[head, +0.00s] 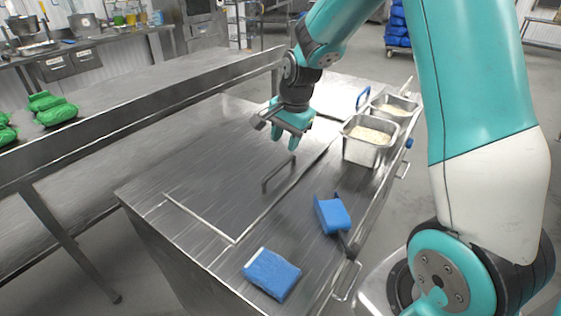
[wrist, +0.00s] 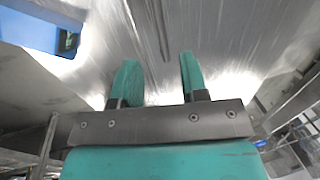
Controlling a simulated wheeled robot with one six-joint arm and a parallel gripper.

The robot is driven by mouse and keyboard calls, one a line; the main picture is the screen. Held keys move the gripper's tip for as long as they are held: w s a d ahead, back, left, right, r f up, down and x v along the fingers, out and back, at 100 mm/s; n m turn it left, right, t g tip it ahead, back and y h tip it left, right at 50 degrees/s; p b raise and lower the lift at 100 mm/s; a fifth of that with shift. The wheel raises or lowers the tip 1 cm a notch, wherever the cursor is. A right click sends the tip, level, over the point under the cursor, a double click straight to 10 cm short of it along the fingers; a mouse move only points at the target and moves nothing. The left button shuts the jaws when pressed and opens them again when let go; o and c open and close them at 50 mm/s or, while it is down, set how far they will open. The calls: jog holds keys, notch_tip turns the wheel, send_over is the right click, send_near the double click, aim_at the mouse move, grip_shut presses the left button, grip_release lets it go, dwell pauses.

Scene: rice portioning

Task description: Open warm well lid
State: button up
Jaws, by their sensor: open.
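The warm well lid (head: 225,200) is a flat steel panel lying level in the steel counter in the head view, and it looks closed. Its raised bar handle (head: 279,174) stands near the lid's right side. My gripper (head: 285,138) is open and empty, pointing down above the counter, just beyond the handle in the picture and apart from it. In the wrist view my two teal fingers (wrist: 160,78) are spread with nothing between them. A thin dark strip shows past them on shiny steel; I cannot tell whether it is the handle.
Two steel pans, one of rice (head: 370,135) and one behind it (head: 396,106), stand at the counter's right end. A blue sponge-like block (head: 271,274) and a blue object (head: 333,214) lie near the front edge. Green bags (head: 52,108) lie on the left shelf.

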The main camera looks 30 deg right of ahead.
aim_at(279, 166)
jog(key=f, duration=0.2)
jog(key=w+f, duration=0.1)
jog(key=f, duration=0.5)
jog(key=shift+w+a+f+p, duration=0.2)
jog(key=shift+w+a+p, duration=0.05)
jog(key=shift+a+p, duration=0.1)
grip_shut()
